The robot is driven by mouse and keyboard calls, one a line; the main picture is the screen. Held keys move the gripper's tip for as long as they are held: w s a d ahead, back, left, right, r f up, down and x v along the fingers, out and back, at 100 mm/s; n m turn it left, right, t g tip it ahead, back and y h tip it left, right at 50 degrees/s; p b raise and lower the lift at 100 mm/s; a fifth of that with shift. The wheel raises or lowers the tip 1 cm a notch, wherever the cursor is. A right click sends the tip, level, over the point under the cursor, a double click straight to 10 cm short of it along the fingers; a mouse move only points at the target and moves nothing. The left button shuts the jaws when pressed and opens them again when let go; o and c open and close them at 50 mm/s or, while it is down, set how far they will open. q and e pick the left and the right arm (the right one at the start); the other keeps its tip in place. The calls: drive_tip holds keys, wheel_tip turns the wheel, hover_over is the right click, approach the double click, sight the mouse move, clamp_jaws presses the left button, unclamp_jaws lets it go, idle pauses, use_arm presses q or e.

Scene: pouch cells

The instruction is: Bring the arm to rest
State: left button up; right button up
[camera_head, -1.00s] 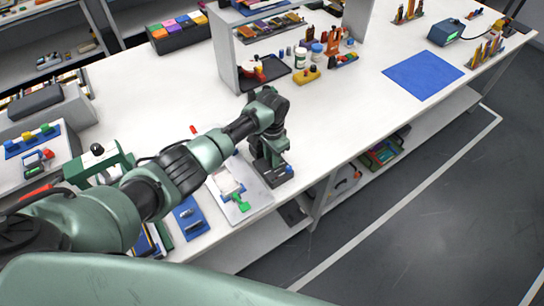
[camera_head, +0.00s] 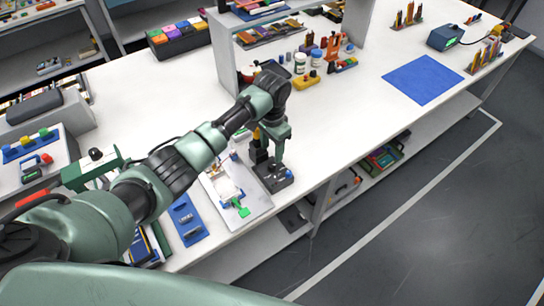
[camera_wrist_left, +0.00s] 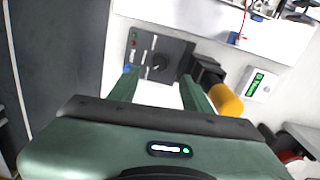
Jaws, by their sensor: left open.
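My left arm (camera_head: 170,175) reaches in from the left over the white bench. My left gripper (camera_head: 272,140) points down at the bench's front edge, above a dark box-like device (camera_head: 274,179). In the left wrist view my two green fingers (camera_wrist_left: 163,92) are spread, with nothing between them. Beyond the fingers lies the dark device with a knob (camera_wrist_left: 163,58). A yellow cylinder (camera_wrist_left: 226,100) with a black part stands beside the right finger in that view; I cannot tell if they touch. My right gripper is out of view.
A white tray (camera_head: 254,209) with a green-handled item lies left of the device. A blue mat (camera_head: 423,80) lies right. The bench between is clear.

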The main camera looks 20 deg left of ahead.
use_arm(q)
drive_tip(key=shift+r, duration=0.35)
